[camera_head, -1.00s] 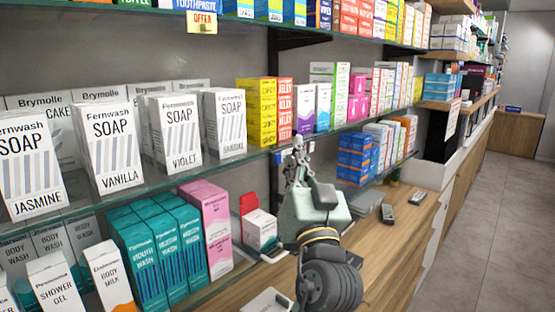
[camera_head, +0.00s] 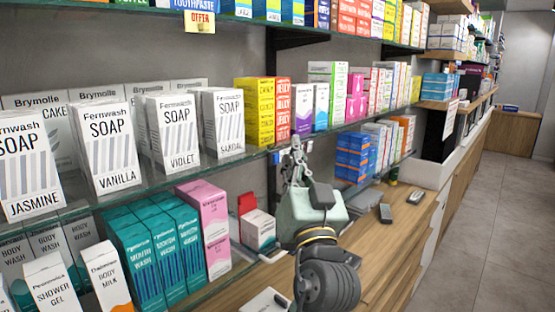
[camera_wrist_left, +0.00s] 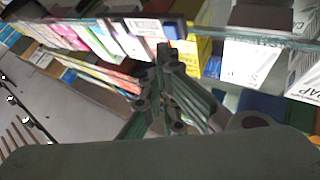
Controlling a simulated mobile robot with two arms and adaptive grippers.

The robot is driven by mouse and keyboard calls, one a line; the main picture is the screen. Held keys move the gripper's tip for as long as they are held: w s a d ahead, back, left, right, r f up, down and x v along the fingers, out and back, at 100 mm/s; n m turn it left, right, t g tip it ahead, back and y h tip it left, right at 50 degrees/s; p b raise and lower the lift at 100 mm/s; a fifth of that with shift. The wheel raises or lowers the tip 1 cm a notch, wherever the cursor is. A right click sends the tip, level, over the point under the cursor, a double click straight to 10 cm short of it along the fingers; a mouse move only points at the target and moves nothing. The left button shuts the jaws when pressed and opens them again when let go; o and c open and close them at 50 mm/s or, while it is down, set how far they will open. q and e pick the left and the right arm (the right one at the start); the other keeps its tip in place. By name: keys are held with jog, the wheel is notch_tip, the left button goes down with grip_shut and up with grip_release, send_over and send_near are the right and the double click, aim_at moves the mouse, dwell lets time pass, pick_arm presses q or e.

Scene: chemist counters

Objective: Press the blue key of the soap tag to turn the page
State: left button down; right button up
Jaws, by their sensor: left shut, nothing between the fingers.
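A small dark tag with a blue patch (camera_head: 276,157) hangs at the front edge of the middle glass shelf, seen almost edge-on. Its page cannot be read in the head view. In the left wrist view a dark-framed tag (camera_wrist_left: 140,28) with a pale, lettered face shows just beyond the fingertips; its lettering is too blurred to read. My left gripper (camera_head: 297,144) is shut and empty, just right of the tag in the head view. Its fingertips (camera_wrist_left: 164,48) overlap the tag's lower right part in the wrist view. I cannot tell whether they touch it. My right gripper is out of view.
White soap boxes (camera_head: 171,133) stand left on the middle shelf (camera_head: 160,181), with yellow boxes (camera_head: 254,112) behind the tag. Below are teal mouth wash boxes (camera_head: 134,262) and a white box (camera_head: 258,229). The wooden counter (camera_head: 403,232) holds small dark devices. The aisle floor (camera_head: 505,225) is clear.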

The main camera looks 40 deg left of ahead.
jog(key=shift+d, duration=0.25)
pick_arm(q)
jog(key=shift+a, duration=0.45)
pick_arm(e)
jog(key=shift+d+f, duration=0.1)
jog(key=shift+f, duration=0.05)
pick_arm(q)
jog(key=shift+w+a, duration=0.1)
jog(key=shift+a, duration=0.4)
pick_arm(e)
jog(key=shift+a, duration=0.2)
pick_arm(q)
jog(key=shift+d, duration=0.1)
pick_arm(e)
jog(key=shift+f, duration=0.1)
pick_arm(q)
jog(key=shift+d+b, duration=0.65)
jog(key=shift+d, duration=0.15)
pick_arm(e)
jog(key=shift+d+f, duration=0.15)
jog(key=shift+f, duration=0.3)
